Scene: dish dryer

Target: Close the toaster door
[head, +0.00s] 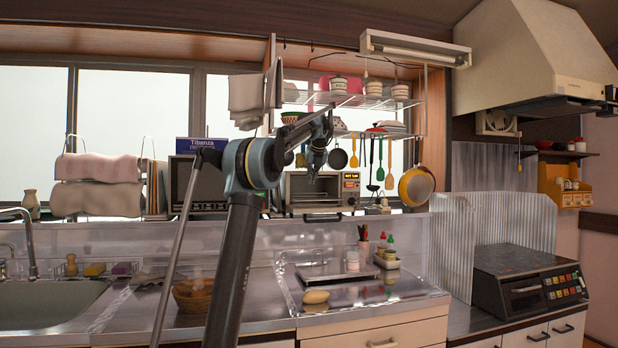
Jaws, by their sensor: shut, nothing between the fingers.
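The toaster (350,188) is a small silver oven on the ledge behind the counter, with an orange-lit panel on its right side. Its front looks open, showing a rack inside. The door (322,214) appears folded down, with a dark handle along its front edge. My gripper (313,172) is small in view, in front of the toaster's upper left part, above the door. It points downward, shut and empty. Whether it touches the toaster is hard to tell. My arm hides the area left of the toaster.
Utensils and pans (417,186) hang right of the toaster, below a wire shelf (345,98). A microwave (182,188) stands to the left. Below are a tray with bottles (387,262), a sponge (316,297) and a basket (193,297). A stove (530,280) stands at the right.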

